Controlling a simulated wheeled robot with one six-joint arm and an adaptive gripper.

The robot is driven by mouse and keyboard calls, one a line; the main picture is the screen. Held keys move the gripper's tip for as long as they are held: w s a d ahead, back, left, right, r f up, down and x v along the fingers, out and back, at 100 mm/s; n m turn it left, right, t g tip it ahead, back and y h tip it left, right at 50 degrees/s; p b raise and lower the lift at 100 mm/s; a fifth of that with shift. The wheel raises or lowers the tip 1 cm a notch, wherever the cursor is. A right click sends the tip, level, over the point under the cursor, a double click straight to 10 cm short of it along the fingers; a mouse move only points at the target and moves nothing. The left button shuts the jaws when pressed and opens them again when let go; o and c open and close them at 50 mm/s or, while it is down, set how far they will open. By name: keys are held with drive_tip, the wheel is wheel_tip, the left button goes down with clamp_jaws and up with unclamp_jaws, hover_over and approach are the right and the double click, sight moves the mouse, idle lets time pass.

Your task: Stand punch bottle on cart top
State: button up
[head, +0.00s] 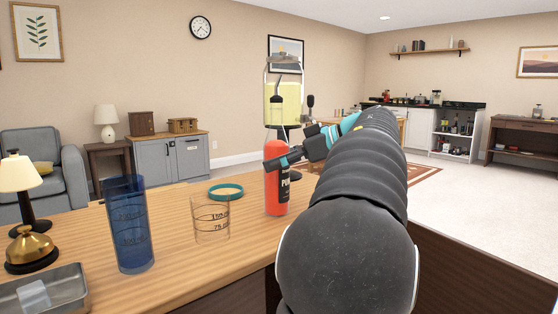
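The punch bottle (276,196) is red with a black spout and dark label and appears upright on the wooden counter (180,274). My gripper (287,156) is at its upper body, reaching in from the right. One finger crosses the front of the bottle. The other finger is mostly hidden, so I cannot tell whether the grip is closed. My arm covers the space right of the bottle. I cannot identify the cart for certain; a dark wooden stand (520,128) is at the far right, and a wooden-topped piece (340,118) is partly hidden behind my arm.
Left of the bottle are a clear measuring cup (211,221), a teal ring (226,191), a tall blue cup (129,225), a brass bell (31,249) and a metal tray (45,293). A drink dispenser (283,100) stands behind the bottle. Open floor (468,200) lies right.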

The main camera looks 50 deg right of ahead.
drive_tip(key=shift+r, duration=0.1)
drive_tip(key=p+v, duration=0.2)
drive_tip(key=v, duration=1)
drive_tip(key=shift+r, duration=0.2)
drive_tip(key=shift+w, duration=0.1)
